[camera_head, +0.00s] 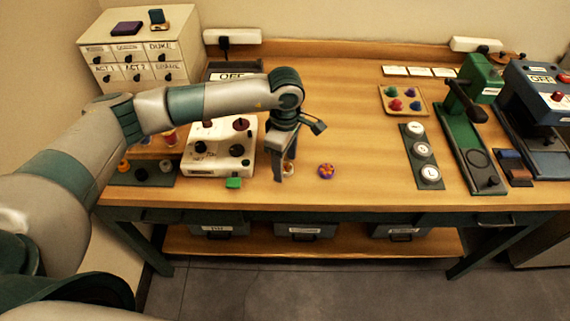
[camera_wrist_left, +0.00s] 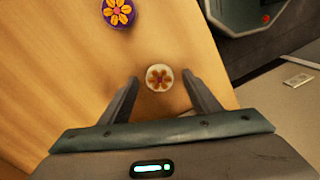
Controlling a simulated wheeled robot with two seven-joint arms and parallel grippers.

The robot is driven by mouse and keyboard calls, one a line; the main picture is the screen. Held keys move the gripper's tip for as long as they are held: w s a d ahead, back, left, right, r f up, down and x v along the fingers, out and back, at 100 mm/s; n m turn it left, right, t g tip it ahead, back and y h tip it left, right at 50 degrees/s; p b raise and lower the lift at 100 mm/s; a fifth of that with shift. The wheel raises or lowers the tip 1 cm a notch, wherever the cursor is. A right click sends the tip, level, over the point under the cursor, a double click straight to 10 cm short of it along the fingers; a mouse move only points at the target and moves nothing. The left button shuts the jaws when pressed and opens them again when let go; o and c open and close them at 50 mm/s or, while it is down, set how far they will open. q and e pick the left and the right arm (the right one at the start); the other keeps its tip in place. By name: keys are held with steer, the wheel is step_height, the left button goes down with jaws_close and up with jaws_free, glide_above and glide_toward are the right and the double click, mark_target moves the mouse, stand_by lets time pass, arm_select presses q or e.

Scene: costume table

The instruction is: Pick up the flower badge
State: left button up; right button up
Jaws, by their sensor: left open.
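A small round cream badge with a brown flower (camera_wrist_left: 159,77) lies on the wooden table, between the fingertips of my left gripper (camera_wrist_left: 161,80) as the left wrist view sees it. The fingers are spread, with gaps on both sides of the badge. In the head view my left gripper (camera_head: 284,168) points down near the front edge, partly covering the cream badge (camera_head: 289,169). A purple round badge with an orange flower (camera_head: 326,171) lies just to the right, outside the fingers; it also shows at the top of the left wrist view (camera_wrist_left: 118,12). My right gripper is not in view.
A strip of round white pieces (camera_head: 422,153), a tray of coloured pieces (camera_head: 389,91) and a green press (camera_head: 468,150) stand right. The table's middle is clear.

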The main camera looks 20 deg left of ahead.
mark_target(287, 168)
arm_select(q)
steer(key=shift+f, duration=0.35)
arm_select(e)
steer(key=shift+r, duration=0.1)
arm_select(q)
steer(key=c, duration=1.1)
steer(key=shift+r, duration=0.2)
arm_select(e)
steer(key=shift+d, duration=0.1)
